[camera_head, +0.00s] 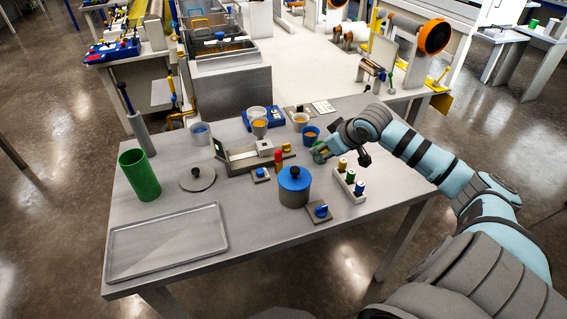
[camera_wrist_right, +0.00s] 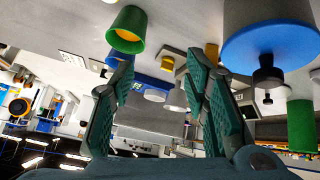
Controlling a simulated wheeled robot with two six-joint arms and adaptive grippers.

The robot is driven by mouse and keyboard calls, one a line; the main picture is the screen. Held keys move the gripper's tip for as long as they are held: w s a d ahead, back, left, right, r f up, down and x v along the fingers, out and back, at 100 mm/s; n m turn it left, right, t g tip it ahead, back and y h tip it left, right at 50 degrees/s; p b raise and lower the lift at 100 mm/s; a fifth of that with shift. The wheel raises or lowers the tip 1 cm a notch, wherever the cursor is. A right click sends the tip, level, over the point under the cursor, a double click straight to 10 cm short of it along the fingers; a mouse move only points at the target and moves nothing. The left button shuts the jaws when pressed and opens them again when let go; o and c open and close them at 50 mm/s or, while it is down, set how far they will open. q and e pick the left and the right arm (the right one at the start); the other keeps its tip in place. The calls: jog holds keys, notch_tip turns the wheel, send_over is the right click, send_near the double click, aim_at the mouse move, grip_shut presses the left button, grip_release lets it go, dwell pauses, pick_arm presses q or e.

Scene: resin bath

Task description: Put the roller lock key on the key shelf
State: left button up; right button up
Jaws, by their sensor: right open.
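My right gripper (camera_head: 323,150) is over the table's right half, beside a blue cup with orange contents (camera_head: 311,134). In the wrist view its two fingers (camera_wrist_right: 160,66) are spread with nothing between them. I cannot tell for sure which thing is the roller lock key. Small blue pieces sit on square grey plates, one in front of the blue-lidded pot (camera_head: 320,210) and one left of it (camera_head: 260,174). I cannot clearly make out the key shelf; a small rack with coloured pieces (camera_head: 375,70) stands by the bath bench. My left gripper is out of view.
The blue-lidded pot (camera_head: 294,190) stands close to my right gripper, near a holder with several coloured-topped pieces (camera_head: 350,187). A green cylinder (camera_head: 139,174), round grey lid (camera_head: 197,178) and open grey box (camera_head: 245,157) stand further left. An empty tray (camera_head: 165,240) lies front left.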

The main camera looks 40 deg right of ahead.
aim_at(280, 154)
jog(key=w+a, duration=0.2)
jog(key=w+a+f+t+y, duration=0.1)
jog(key=w+a, duration=0.1)
jog(key=w, duration=0.1)
jog(key=w+a+f+y, duration=0.1)
jog(key=w+a, duration=0.1)
jog(key=shift+w+a+f, duration=0.1)
jog(key=shift+w+a, duration=0.1)
jog(key=shift+a, duration=0.2)
jog(key=x, duration=0.3)
jog(key=b+x, duration=0.1)
jog(key=x, duration=0.1)
jog(key=shift+w+a, duration=0.3)
jog(key=shift+a, duration=0.1)
jog(key=shift+c, duration=0.4)
jog(key=shift+w, duration=0.15)
jog(key=c, duration=0.6)
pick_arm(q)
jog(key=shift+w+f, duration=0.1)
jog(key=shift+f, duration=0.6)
pick_arm(e)
grip_shut()
